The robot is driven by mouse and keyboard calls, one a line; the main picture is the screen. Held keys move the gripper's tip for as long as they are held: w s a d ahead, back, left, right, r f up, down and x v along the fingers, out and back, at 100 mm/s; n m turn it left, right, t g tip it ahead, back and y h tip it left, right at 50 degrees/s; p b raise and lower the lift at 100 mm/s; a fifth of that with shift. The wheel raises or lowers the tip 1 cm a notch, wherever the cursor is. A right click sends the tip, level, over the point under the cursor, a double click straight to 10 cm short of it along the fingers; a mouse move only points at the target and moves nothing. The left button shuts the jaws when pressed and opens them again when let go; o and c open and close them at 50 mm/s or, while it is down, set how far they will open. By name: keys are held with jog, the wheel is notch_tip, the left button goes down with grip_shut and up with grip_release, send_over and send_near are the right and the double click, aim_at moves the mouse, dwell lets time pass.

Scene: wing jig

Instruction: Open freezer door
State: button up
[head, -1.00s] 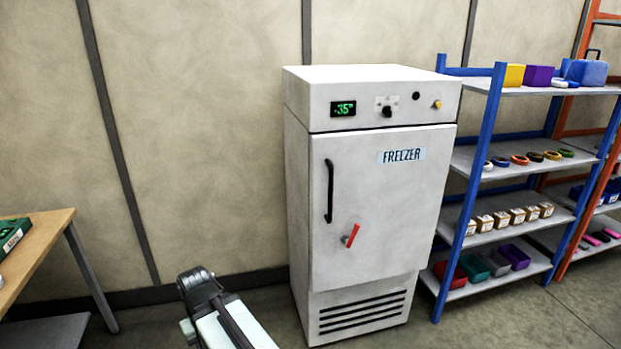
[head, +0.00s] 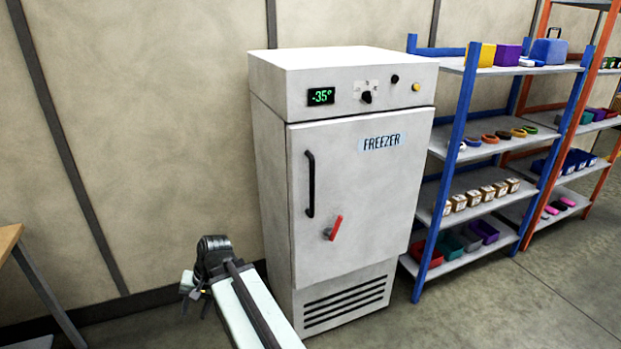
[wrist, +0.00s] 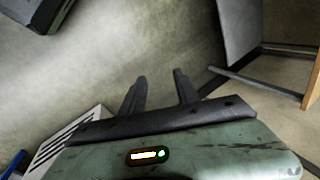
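The white freezer (head: 340,270) stands against the wall in the head view, with a green display reading -35. Its door (head: 365,195) appears closed, with a black vertical handle (head: 310,184) on the left side and a red lever latch (head: 334,229) below and right of the handle. My gripper (head: 193,296) is in front of and left of the freezer, lower than the handle and touching nothing. In the wrist view, the two dark fingers of my gripper (wrist: 161,90) stand apart with nothing between them. The freezer's vented lower front shows at the wrist view's lower left (wrist: 68,140).
A blue-framed shelf (head: 460,215) with bins, rings and small boxes stands close to the freezer's right side. An orange-framed shelf (head: 540,190) is beyond it. A wooden table (head: 10,240) is at the far left. Floor on the right (head: 520,310) is clear.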

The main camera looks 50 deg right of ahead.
jog(key=w+d+r+m+t, duration=0.2)
jog(key=d+r+m+t, duration=0.35)
jog(key=d+m, duration=0.55)
jog(key=w+d+r+m+t, duration=0.35)
jog(key=d+r+m, duration=0.3)
jog(key=d, duration=0.75)
jog(key=s+d+r+m+t+h, duration=0.25)
jog(key=s+d+m, duration=0.2)
jog(key=d, duration=0.35)
jog(key=s+d+r+m+t+h, duration=0.1)
jog(key=s+d+r+m+h, duration=0.15)
jog(key=d+r+m, duration=0.35)
jog(key=s+d+r+m+t+h, duration=0.2)
jog(key=s+d+m, duration=0.15)
jog(key=d, duration=0.55)
jog(key=w+d, duration=0.1)
jog(key=w, duration=0.6)
jog(key=shift+d+f, duration=0.2)
jog(key=shift+f, duration=0.05)
jog(key=shift+n, duration=0.25)
grip_shut()
